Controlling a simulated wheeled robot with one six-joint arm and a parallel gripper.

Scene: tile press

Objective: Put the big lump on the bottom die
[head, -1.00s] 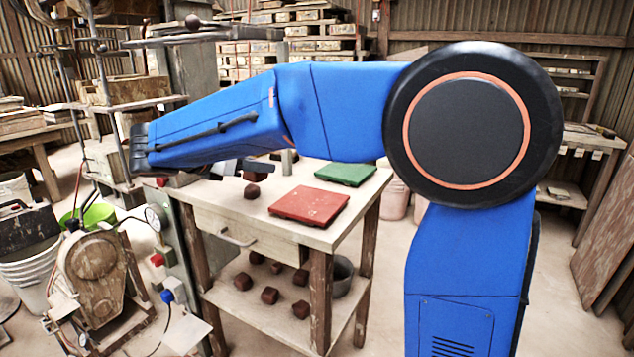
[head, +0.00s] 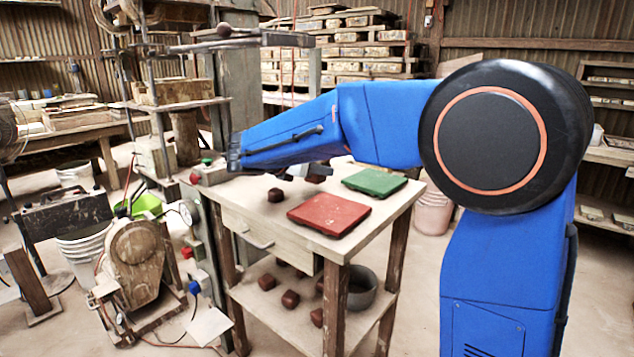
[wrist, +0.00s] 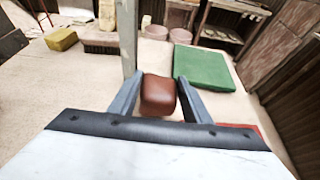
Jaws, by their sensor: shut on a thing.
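My gripper (wrist: 158,98) is shut on a red-brown clay lump (wrist: 157,93), held between its two fingers in the wrist view. In the head view the same lump (head: 315,177) shows at the fingertips, above the table. Another dark lump (head: 275,195) lies on the tabletop, left of the red board. The press stands at the left, with a block (head: 158,92) on its bed (head: 170,104), under the upper crossbar. I take this block to be the bottom die, but cannot be sure. My gripper is right of the press, apart from it.
A red board (head: 330,213) and a green board (head: 375,182) lie on the table (head: 400,205). Several lumps and a grey bowl (head: 362,290) are on the shelf below. A metal post (wrist: 128,35), a yellow sponge (wrist: 60,38) and a brush (wrist: 100,44) stand beyond the gripper.

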